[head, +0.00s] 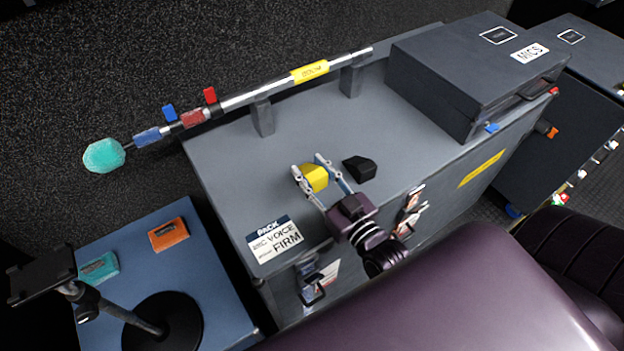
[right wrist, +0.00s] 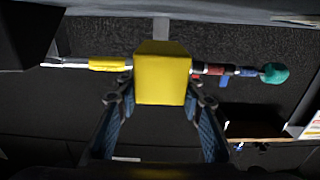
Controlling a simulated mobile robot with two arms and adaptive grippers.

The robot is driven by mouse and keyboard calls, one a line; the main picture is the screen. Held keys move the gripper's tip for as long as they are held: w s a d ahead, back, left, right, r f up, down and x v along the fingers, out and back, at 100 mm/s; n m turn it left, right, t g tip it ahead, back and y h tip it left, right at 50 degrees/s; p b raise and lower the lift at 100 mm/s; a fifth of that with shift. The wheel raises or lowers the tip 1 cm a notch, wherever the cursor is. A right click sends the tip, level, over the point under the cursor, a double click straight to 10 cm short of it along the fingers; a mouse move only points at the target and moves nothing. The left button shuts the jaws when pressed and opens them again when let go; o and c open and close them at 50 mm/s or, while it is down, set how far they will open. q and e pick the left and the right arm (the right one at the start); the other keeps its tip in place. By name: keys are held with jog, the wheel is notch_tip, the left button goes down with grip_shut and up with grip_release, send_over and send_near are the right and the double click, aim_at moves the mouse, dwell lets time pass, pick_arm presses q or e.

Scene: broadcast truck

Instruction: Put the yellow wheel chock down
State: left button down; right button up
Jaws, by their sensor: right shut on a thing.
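The yellow wheel chock (head: 316,178) is between the fingers of my right gripper (head: 308,168), which is shut on it, over the top of the grey case (head: 225,170). In the right wrist view the yellow chock (right wrist: 163,78) fills the space between the two fingers (right wrist: 160,98). I cannot tell whether its underside touches the case top. A black wheel chock (head: 359,168) sits on the case just to the right of the gripper. My left gripper is not in view.
A boom pole (head: 340,63) with a teal tip rests on two supports along the case's far edge. A dark MICS case (head: 460,85) stands at the right end. The case top left of the gripper is clear.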

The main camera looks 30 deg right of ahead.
aim_at(301, 167)
notch_tip(301, 167, down, 3)
jog(key=shift+r, duration=0.15)
jog(key=shift+f, duration=0.3)
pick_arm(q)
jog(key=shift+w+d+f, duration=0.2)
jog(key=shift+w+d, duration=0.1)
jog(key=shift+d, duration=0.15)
pick_arm(e)
jog(key=shift+f, duration=0.1)
jog(key=o, duration=1.2)
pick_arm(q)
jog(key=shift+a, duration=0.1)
